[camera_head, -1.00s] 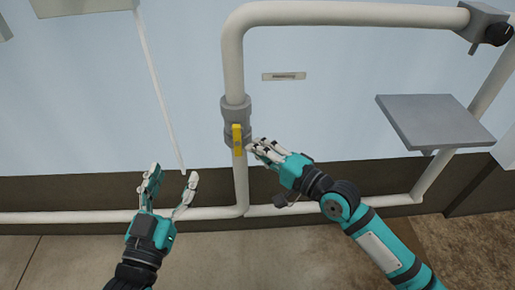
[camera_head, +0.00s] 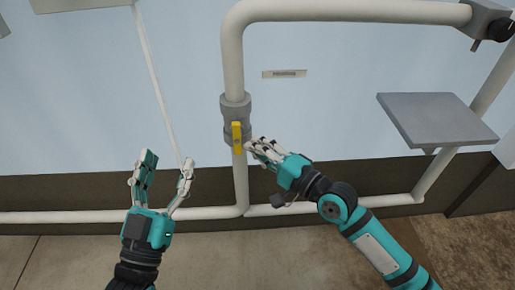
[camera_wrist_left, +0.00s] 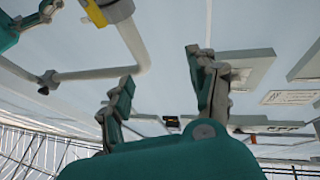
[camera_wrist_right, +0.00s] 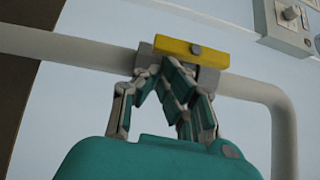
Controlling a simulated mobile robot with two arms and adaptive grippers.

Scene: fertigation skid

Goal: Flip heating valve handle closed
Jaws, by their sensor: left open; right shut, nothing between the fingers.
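The yellow valve handle (camera_head: 237,138) sits on a grey valve body (camera_head: 236,108) in the white vertical pipe. The handle lies along the pipe. My right gripper (camera_head: 253,146) is shut and empty, its fingertips just right of the handle. In the right wrist view the handle (camera_wrist_right: 180,50) is just beyond the fingers (camera_wrist_right: 165,75); I cannot tell if they touch it. My left gripper (camera_head: 169,160) is open and empty, lower left of the valve. The handle also shows at the top of the left wrist view (camera_wrist_left: 95,12).
A small label plate (camera_head: 284,73) is on the pale wall right of the pipe. A grey shelf-like plate (camera_head: 437,120) juts out at right. A lower horizontal pipe (camera_head: 60,217) runs along the wall. A thin white rod (camera_head: 158,85) hangs left of the valve.

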